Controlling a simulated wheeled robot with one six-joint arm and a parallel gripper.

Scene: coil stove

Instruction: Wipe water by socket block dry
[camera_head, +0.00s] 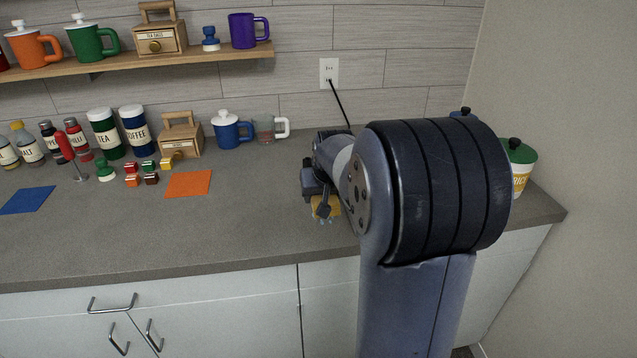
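My gripper (323,209) is low over the counter in the middle, in front of my wrist. It appears shut on a yellow sponge-like block (331,206), which is partly covered by the finger. Small pale blue patches, perhaps water (326,221), show just below the block at the counter. A black cord (340,103) runs from the wall outlet (329,73) down behind my arm. The socket block is not seen; my arm hides the counter where the cord ends.
An orange cloth (188,184) and a blue cloth (27,200) lie on the counter (240,220) at left. A blue mug (230,131) and a clear mug (266,129) stand at the back. A green-lidded canister (519,160) stands right of my arm. The front middle is clear.

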